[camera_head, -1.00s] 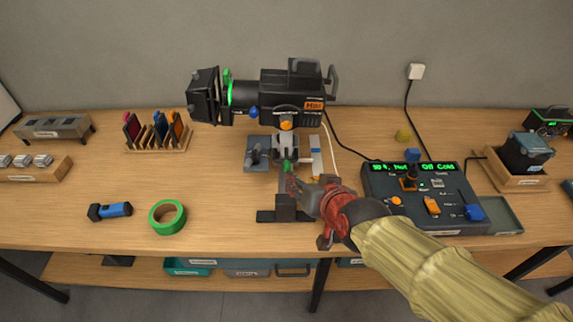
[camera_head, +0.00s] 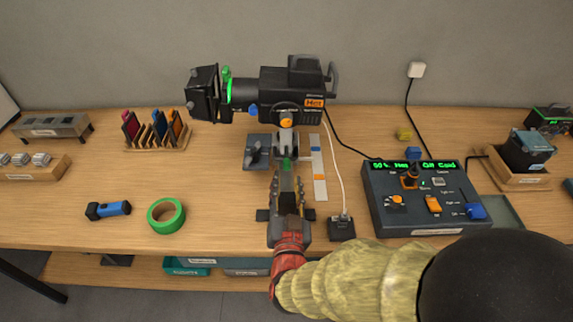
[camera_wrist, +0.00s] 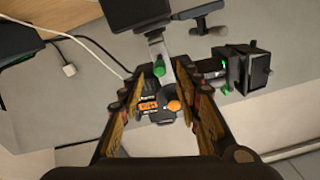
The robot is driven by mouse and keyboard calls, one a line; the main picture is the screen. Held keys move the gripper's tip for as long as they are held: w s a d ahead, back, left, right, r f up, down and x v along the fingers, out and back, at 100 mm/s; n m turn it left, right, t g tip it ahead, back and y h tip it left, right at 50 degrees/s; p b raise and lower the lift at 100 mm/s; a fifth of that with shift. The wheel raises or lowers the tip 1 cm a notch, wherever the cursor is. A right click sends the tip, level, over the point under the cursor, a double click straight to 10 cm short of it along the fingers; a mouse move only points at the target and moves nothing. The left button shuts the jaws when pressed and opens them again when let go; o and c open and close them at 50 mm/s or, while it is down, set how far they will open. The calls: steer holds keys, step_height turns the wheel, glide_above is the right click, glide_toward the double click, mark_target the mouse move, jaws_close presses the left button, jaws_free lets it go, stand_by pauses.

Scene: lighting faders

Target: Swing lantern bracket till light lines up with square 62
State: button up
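The black lantern (camera_head: 275,95) sits above the bench, its shutter end (camera_head: 203,95) facing left. Its bracket (camera_head: 286,146) drops below the body, with an orange knob (camera_head: 286,122) above and a green piece (camera_head: 287,163) lower down. In the wrist view the green piece (camera_wrist: 158,68) and orange knob (camera_wrist: 173,105) show between my fingers. My gripper (camera_head: 286,178) is at the front of the bracket stand, fingers apart. It is also open in the wrist view (camera_wrist: 160,82); I cannot tell whether it touches the bracket. No light patch and no square marked 62 are visible.
A fader console (camera_head: 415,195) stands right of the stand, with a dark socket box (camera_head: 341,228) and a grey strip (camera_head: 319,170) between. Green tape (camera_head: 166,215), a blue torch (camera_head: 108,210) and a gel rack (camera_head: 155,135) stand left.

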mark_target(286, 170)
steer(key=w+b, duration=0.1)
steer(key=w, duration=0.6)
steer(key=shift+w+d+b, duration=0.1)
steer(key=shift+w+b, duration=0.05)
steer(key=shift+b, duration=0.2)
steer(key=shift+c, duration=0.4)
steer(key=c, duration=0.8)
jaws_close()
